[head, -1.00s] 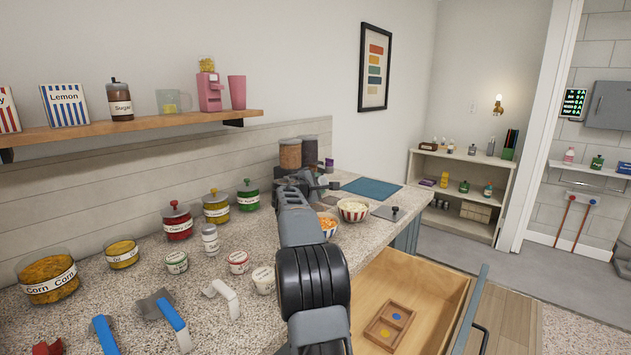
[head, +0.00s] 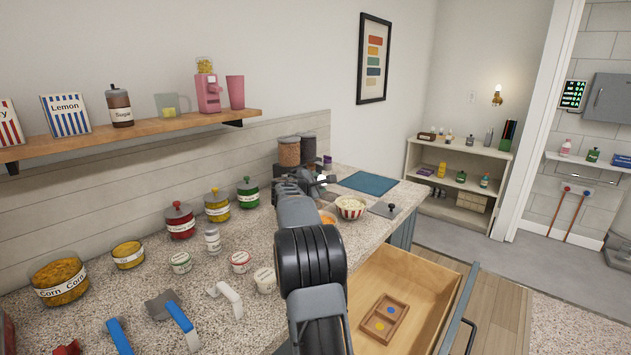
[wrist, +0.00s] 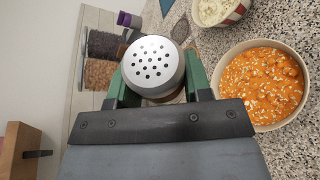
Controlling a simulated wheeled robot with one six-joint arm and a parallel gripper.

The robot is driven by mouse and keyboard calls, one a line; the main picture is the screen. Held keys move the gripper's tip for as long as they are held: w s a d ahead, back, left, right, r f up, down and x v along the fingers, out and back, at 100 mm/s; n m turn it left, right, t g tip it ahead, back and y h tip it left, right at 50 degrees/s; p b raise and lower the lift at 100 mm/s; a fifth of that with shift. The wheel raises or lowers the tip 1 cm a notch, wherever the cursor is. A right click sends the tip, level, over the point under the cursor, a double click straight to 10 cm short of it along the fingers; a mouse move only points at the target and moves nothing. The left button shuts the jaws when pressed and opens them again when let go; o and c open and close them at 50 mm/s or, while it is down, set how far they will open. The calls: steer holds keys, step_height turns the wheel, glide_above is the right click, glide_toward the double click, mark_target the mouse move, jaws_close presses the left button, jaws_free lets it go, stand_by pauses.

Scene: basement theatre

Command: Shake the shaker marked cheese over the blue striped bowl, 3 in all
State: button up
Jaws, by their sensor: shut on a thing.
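My gripper (wrist: 157,85) is shut on a shaker (wrist: 153,66) with a round, silvery, perforated top facing the wrist camera. Its label is not visible, so I cannot read any marking. A bowl of orange popcorn (wrist: 262,85) stands on the counter to the right of the shaker in the wrist view, apart from it. In the head view this bowl (head: 328,218) is mostly hidden behind my arm, and its stripes cannot be made out now. A red striped bowl of pale popcorn (head: 351,208) stands beyond it.
Lidded jars (head: 180,221), small tubs and scoops cover the counter's left part. Dispensers (head: 289,152) stand behind my gripper. An open drawer (head: 420,290) juts out on the right, holding a small wooden tray (head: 385,317). A blue mat (head: 369,184) lies at the far end.

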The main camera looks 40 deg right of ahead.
steer(key=shift+s+r+n+g+p, duration=0.15)
steer(key=shift+r+n+g+p, duration=0.2)
steer(key=shift+p, duration=0.95)
steer(key=r+n+g+p, duration=0.1)
steer(key=p, duration=0.4)
steer(key=r+n+g+p, duration=0.1)
steer(key=n+p, duration=0.1)
steer(key=p, duration=0.4)
steer(key=r+n+g+y+p, duration=0.1)
steer(key=p, duration=0.5)
steer(key=shift+s+r+n, duration=0.15)
steer(key=shift+s+n, duration=0.1)
steer(key=shift+s, duration=0.1)
steer(key=shift+r+n+g+p, duration=0.3)
steer(key=shift+n+p, duration=0.2)
steer(key=shift+p, duration=1)
steer(key=shift+s+r+n+g, duration=0.1)
steer(key=shift+r+n+g, duration=0.15)
steer(key=shift+n, duration=0.15)
